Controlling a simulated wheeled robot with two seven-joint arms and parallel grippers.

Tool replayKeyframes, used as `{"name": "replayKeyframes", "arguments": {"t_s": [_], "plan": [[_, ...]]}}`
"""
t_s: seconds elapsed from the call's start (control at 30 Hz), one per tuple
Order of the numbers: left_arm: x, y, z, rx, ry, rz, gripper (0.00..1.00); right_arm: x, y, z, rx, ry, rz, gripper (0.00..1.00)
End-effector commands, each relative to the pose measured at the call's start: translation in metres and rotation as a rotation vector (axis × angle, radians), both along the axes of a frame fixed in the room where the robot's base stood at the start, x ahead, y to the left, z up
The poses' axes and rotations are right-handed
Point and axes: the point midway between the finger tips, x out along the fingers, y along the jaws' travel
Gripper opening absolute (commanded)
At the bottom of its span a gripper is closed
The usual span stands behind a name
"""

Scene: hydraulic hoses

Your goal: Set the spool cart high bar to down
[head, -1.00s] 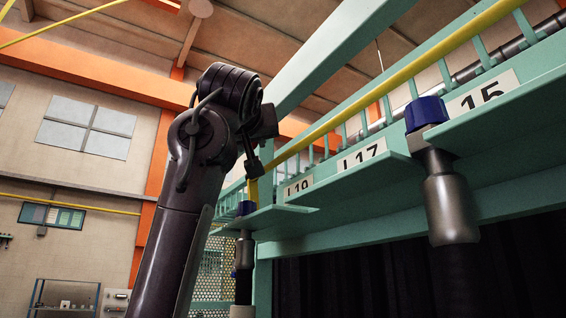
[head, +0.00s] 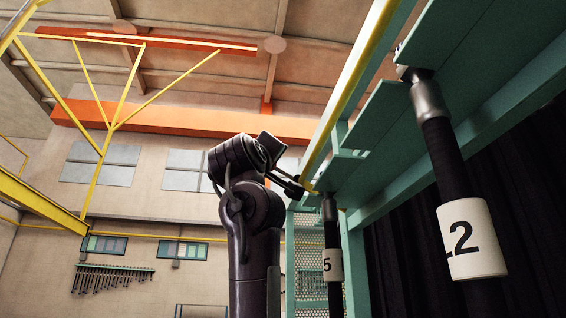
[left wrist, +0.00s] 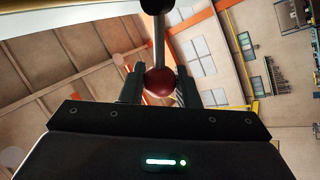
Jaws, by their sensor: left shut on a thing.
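My left gripper (left wrist: 159,88) is shut on a red ball knob (left wrist: 160,81) in the left wrist view, one finger on each side. A thin metal rod (left wrist: 159,45) runs from the knob to a dark round end at the top edge. In the head view my left gripper (head: 298,189) is at the end of the raised arm, beside the far end of a yellow bar (head: 345,90); the knob is too small or hidden there. The yellow bar runs along the green frame (head: 378,125). I cannot tell which part is the high bar. My right gripper is not in view.
Black hoses hang from the green frame on the right, with white tags reading 2 (head: 472,240) and 5 (head: 333,267). A dark curtain (head: 410,235) hangs behind them. A yellow beam structure (head: 40,205) stands at the left. Open room lies left of my arm.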

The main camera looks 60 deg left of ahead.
Motion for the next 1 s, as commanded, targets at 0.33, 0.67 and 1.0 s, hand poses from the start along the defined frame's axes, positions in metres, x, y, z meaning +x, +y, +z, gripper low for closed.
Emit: {"name": "replayKeyframes", "arguments": {"t_s": [0.33, 0.67, 1.0], "plan": [[-0.014, 0.007, -0.056, -0.117, -0.278, 0.002, 0.00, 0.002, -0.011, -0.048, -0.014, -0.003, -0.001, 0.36], [-0.016, 0.008, -0.082, -0.152, -0.361, 0.000, 0.00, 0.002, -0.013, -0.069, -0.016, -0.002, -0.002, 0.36], [-0.016, 0.008, -0.089, -0.151, -0.356, 0.001, 0.00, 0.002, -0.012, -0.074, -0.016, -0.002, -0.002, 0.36]]}}
